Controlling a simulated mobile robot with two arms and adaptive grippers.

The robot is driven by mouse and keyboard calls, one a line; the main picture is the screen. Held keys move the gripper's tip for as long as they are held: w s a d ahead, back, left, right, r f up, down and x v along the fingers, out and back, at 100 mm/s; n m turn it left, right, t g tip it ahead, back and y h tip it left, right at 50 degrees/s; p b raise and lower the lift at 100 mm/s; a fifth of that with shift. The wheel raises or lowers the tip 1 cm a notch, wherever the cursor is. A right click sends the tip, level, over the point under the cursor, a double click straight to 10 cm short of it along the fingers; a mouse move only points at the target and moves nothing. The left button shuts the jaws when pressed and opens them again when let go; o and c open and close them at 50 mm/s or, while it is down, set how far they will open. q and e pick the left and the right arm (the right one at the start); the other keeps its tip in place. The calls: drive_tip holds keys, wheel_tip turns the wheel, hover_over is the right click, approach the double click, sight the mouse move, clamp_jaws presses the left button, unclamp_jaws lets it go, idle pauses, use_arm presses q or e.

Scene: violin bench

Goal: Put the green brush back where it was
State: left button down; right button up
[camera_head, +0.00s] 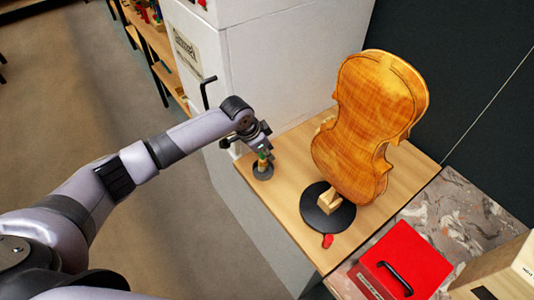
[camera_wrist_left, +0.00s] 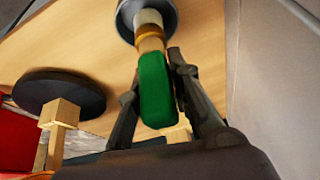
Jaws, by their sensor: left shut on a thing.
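The green brush (camera_head: 262,163) stands upright at the left side of the wooden bench top. In the left wrist view the brush (camera_wrist_left: 155,90) shows a green handle, an orange-brown band and a pale part. That pale end meets a round grey holder (camera_wrist_left: 125,22); I cannot tell how deep it sits. The holder shows as a dark disc (camera_head: 263,174) on the bench in the head view. My left gripper (camera_head: 262,152) is shut on the green handle from above, with one finger on each side. My right gripper is not in view.
A violin body (camera_head: 365,120) stands on a round black base (camera_head: 328,218) to the right of the brush. A small red object (camera_head: 327,241) lies in front of that base. A red box (camera_head: 408,258) is at the lower right. A white cabinet (camera_head: 270,60) rises behind.

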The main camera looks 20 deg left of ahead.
use_arm(q)
drive_tip(key=shift+f, duration=0.95)
drive_tip(key=c, duration=1.5)
unclamp_jaws()
drive_tip(key=shift+o, duration=0.2)
drive_tip(key=shift+r, duration=0.15)
drive_tip(key=b+v, duration=0.1)
drive_tip(key=v, duration=1)
drive_tip(key=shift+s+r, duration=0.15)
drive_tip(key=shift+r, duration=0.2)
drive_tip(key=shift+a, duration=0.1)
